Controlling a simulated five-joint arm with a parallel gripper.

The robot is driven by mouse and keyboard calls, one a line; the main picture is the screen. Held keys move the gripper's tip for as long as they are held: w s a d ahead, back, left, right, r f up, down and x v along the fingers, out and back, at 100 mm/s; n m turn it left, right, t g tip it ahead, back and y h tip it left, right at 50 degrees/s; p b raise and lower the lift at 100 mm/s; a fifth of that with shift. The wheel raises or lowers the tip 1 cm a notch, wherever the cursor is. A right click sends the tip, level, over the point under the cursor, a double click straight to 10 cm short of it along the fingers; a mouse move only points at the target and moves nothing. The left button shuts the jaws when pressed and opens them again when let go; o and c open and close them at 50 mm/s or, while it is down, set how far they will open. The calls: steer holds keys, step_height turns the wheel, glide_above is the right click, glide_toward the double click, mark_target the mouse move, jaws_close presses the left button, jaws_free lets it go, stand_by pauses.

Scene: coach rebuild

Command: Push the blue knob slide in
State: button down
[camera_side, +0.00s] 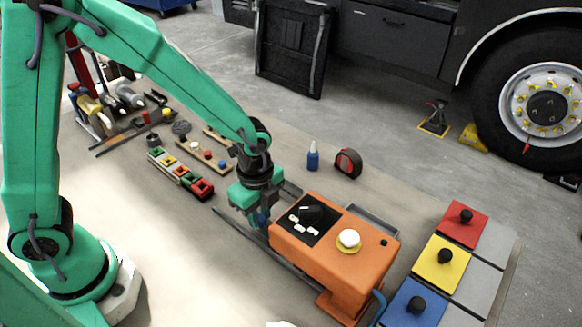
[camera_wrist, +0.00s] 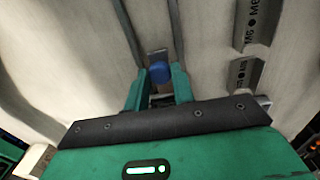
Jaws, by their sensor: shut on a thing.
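The blue knob (camera_wrist: 160,73) shows between the two green fingers of my gripper (camera_wrist: 159,86) in the wrist view. A short grey metal strip (camera_wrist: 157,56) shows just beyond the knob. In the side view my gripper (camera_side: 260,217) points down beside the left end of an orange box (camera_side: 335,255). It is shut on the blue knob, of which only a small blue part (camera_side: 263,219) shows low between the fingers. How far the slide is in or out cannot be told.
A blue bottle (camera_side: 313,157) and a tape measure (camera_side: 348,163) stand behind. Red (camera_side: 463,222), yellow (camera_side: 446,264) and blue (camera_side: 415,305) plates with black knobs lie at right. Coloured blocks (camera_side: 180,172) lie left.

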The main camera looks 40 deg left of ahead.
steer(key=shift+w+d, duration=0.1)
steer(key=shift+d, duration=1.4)
steer(key=c, duration=1.2)
jaws_free()
steer(key=shift+o, duration=0.2)
steer(key=shift+r, duration=0.1)
steer(key=shift+r, duration=0.1)
step_height(320, 180, up, 8)
steer(key=shift+f, duration=0.25)
